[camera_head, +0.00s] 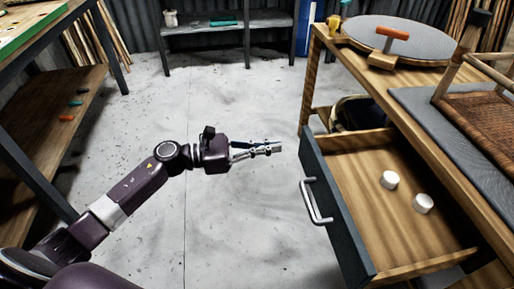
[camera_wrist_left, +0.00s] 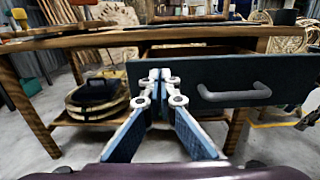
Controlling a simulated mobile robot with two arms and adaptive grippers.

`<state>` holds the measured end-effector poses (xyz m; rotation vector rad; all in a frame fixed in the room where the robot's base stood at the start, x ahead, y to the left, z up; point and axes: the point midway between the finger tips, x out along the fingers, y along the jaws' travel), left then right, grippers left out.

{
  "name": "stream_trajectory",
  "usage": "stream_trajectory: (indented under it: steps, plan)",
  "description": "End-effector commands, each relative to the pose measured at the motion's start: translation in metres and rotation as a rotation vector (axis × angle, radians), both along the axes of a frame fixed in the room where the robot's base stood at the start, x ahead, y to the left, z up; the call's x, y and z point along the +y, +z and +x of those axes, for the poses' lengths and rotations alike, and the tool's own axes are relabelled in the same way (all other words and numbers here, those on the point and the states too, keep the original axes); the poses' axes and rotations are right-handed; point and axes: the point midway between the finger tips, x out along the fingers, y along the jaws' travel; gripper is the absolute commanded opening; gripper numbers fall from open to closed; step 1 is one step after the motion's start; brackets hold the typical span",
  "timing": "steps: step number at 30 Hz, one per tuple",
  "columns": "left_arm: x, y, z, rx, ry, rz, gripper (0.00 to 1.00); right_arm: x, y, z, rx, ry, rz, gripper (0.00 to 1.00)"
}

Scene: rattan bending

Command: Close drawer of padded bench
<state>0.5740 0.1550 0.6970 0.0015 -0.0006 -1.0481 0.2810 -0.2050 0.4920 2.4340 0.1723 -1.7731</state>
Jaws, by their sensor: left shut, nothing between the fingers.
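The drawer (camera_head: 345,215) of the wooden bench (camera_head: 318,75) stands pulled out to the left in the head view. It has a dark front panel with a pale metal handle (camera_head: 316,201), and two white cylinders (camera_head: 390,180) lie inside. My left gripper (camera_head: 276,147) is shut and empty, in the air to the left of the drawer front's far end. In the left wrist view the drawer front (camera_wrist_left: 225,75) is ahead, with its handle (camera_wrist_left: 234,95) right of the fingertips (camera_wrist_left: 160,78).
A grey round board (camera_head: 400,38) and a woven chair (camera_head: 480,105) are on the bench top. A dark bundle (camera_head: 360,115) is on the lower shelf behind the drawer. A workbench (camera_head: 60,110) stands at left; the concrete floor between is clear.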

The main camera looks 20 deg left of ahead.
Motion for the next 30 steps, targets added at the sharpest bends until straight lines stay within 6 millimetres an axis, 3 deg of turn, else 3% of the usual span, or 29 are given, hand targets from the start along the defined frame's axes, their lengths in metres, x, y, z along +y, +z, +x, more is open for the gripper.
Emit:
stream_trajectory:
  steps: [6,12,30]
  plan:
    - [-0.038,0.002,0.023,-0.001,0.000,-0.003,0.00,0.000,0.001,0.000,0.000,0.000,0.000,0.56]
    - [-0.058,0.000,0.033,0.001,0.001,-0.002,0.00,0.000,0.001,0.000,0.000,0.000,0.000,0.56]
    - [-0.066,-0.001,0.038,0.001,0.001,-0.002,0.00,0.000,0.000,0.001,-0.004,0.001,0.000,0.56]
